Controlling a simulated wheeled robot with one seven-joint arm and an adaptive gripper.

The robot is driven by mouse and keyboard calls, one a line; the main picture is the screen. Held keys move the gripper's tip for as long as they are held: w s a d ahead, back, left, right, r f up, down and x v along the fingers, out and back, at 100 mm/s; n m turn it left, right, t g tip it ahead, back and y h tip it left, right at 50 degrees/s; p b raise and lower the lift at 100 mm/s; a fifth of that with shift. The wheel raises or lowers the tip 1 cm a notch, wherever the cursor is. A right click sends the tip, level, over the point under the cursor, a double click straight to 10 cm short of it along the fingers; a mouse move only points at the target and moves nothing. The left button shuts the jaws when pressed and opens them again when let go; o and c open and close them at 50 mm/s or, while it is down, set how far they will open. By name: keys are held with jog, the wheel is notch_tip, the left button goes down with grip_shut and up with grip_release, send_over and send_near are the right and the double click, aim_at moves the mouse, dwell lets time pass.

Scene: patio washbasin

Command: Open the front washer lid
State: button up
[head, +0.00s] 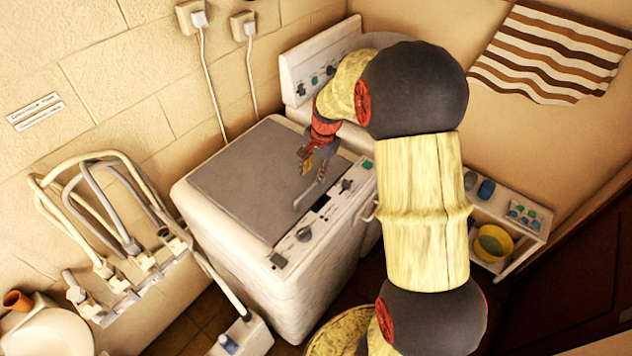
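The front washer (240,240) is a white, box-shaped machine with a flat grey lid (245,175) on top. The lid lies shut. A control strip with dark knobs (304,234) runs along the lid's right edge. A thin light-grey bar (308,195) shows near that edge; I cannot tell whether it is a lid handle. My gripper (311,168) points down over the right part of the lid, by the upper end of this bar. My wrist and the small size hide whether its fingers are apart or touch anything. My arm covers part of the washer's far right side.
A second white machine with a raised knob panel (318,75) stands behind, partly hidden by my arm. Hoses and taps (125,260) are at left. A white shelf (520,210) with a yellow bucket (493,243) is at right. A striped cloth (550,55) hangs upper right.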

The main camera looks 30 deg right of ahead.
aim_at(310, 186)
jog(key=shift+w+f, duration=0.25)
jog(key=shift+f, duration=1.05)
jog(key=shift+w+f, duration=0.25)
jog(key=shift+f, duration=1)
jog(key=shift+w+f, duration=0.25)
jog(key=shift+f, duration=1.05)
jog(key=shift+c, duration=1.4)
grip_shut()
